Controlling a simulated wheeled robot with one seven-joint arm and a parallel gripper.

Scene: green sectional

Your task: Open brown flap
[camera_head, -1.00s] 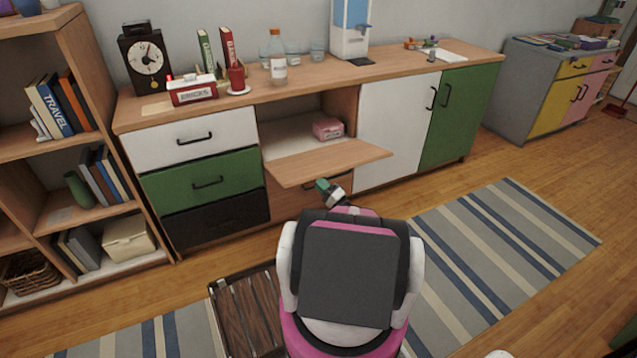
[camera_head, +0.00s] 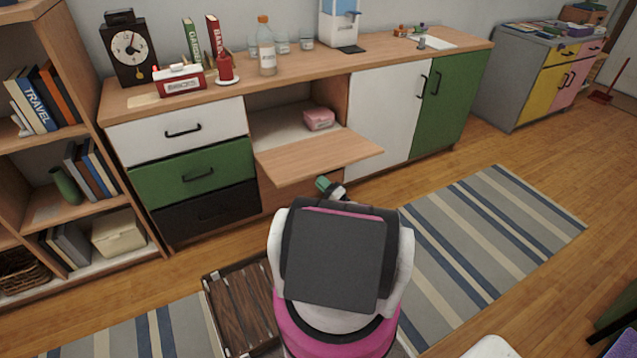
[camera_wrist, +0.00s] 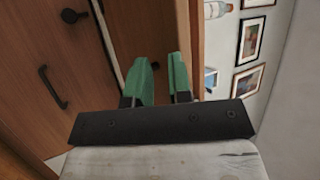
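The brown flap (camera_head: 318,160) is hinged down from the cabinet's middle opening. It sticks out towards me, close to level, with its inner face up. My gripper (camera_head: 326,186) is just below the flap's front edge; whether it touches is not clear. In the wrist view, the two green fingers of my gripper (camera_wrist: 163,75) stand apart with a narrow gap and nothing clearly held between them. Brown panels with a black handle (camera_wrist: 54,88) show left of the fingers; I cannot tell which panel is the flap.
A pink box (camera_head: 319,119) sits in the opening behind the flap. Drawers (camera_head: 192,172) are to the left, white and green doors (camera_head: 390,110) to the right. A dark wooden crate (camera_head: 240,305) lies left of my base. The striped rug (camera_head: 490,240) at right is clear.

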